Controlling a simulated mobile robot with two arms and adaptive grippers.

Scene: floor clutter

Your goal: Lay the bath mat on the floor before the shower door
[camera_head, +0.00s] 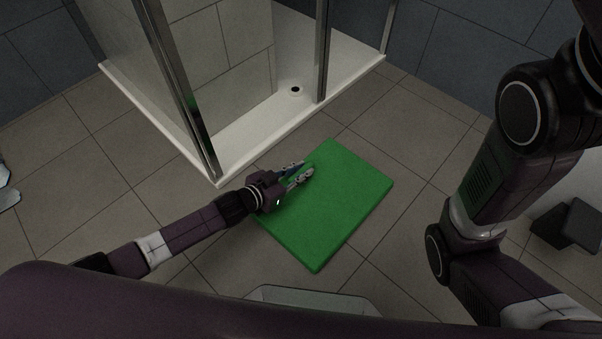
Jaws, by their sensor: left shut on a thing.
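The green bath mat (335,215) is a thick, flat rectangle at the middle of the head view, over the floor just in front of the shower. Its upper left corner is close to the shower's white sill. My left gripper (302,173) reaches in from the left over the mat's left edge and is shut on the mat. The fingers hide a little of that edge. I cannot tell whether the whole underside touches the floor. The shower door (228,65) is glass with metal posts. My right arm shows at the right, but its gripper is out of view.
The white shower tray (255,125) has a raised rim and a dark drain (295,90). Tiled floor (405,215) is clear to the right of the mat. A dark boxy thing (572,226) stands at the right edge. A pale slab (312,297) lies below the mat.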

